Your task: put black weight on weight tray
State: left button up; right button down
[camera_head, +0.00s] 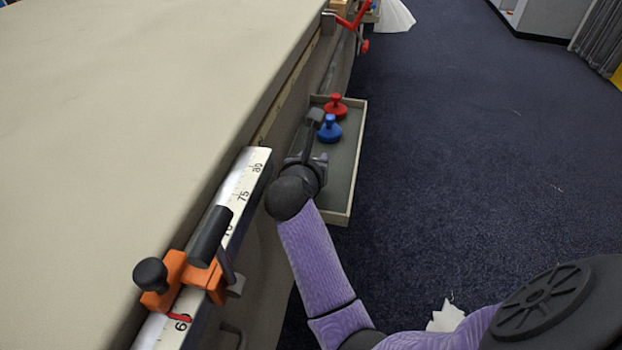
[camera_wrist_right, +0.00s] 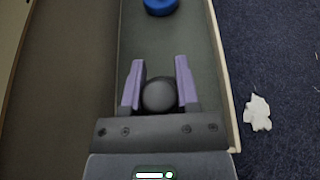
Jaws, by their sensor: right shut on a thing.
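The weight tray (camera_head: 349,190) is a long shallow box with a pale rim and grey-green floor, fixed along the table's side; it also shows in the right wrist view (camera_wrist_right: 230,118). My right gripper (camera_wrist_right: 160,72) is shut on the round dark knob of the black weight (camera_wrist_right: 159,95), with one purple finger on each side. The rest of the weight is hidden, and I cannot tell whether it touches the tray floor. In the head view my right gripper (camera_head: 318,162) is over the tray's near part, mostly hidden by its own wrist. My left gripper is not in view.
A blue weight (camera_head: 329,130) and a red weight (camera_head: 335,106) stand in the tray beyond my gripper. A ruler beam (camera_head: 243,190) with an orange clamp (camera_head: 180,277) runs along the table edge (camera_head: 262,110) to the left. Open carpet (camera_head: 470,150) lies to the right.

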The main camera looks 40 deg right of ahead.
notch_tip(320, 180, down, 4)
jog(key=shift+r+b, duration=0.15)
jog(key=shift+b, duration=0.9)
jog(key=shift+r, duration=0.15)
jog(key=shift+c, duration=2.4)
grip_release()
jog(key=shift+f, duration=0.2)
jog(key=shift+o, duration=0.7)
